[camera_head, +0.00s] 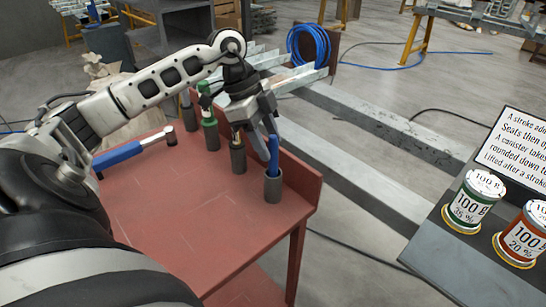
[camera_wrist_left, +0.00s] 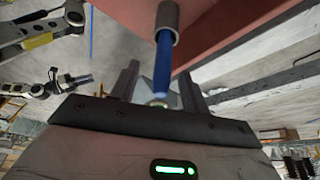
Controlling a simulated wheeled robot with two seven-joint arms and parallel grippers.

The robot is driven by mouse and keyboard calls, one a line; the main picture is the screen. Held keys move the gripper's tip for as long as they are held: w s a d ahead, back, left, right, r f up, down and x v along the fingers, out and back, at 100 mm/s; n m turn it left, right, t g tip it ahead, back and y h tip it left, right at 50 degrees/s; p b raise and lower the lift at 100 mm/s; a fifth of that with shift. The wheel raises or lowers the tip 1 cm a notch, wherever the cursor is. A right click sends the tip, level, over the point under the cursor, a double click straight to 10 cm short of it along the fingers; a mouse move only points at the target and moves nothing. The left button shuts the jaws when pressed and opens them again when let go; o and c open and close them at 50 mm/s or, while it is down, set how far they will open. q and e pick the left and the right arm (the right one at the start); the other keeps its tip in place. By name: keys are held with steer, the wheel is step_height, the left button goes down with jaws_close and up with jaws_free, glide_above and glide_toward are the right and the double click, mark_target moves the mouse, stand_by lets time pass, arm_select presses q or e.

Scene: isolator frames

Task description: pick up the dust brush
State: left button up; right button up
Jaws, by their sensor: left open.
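A blue-handled tool (camera_head: 273,153) stands upright in a dark grey cup (camera_head: 273,188) at the right edge of the red table (camera_head: 190,225). I take it for the dust brush; its lower end is hidden in the cup. My left gripper (camera_head: 265,132) is open just above that cup, at the handle's upper end. In the left wrist view, the blue handle (camera_wrist_left: 163,68) reaches from the cup (camera_wrist_left: 168,18) to between the open fingers (camera_wrist_left: 160,92). I cannot tell whether they touch it.
Grey cups with other tools, one tan (camera_head: 236,137) and one green (camera_head: 208,113), stand left of the blue-handled tool. A raised red edge (camera_head: 298,172) runs behind the cups. The table's front is clear.

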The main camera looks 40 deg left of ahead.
mark_target(276, 154)
arm_select(q)
steer(key=x, duration=0.4)
steer(key=shift+w+d+f, duration=0.1)
steer(key=shift+w, duration=0.15)
jaws_close()
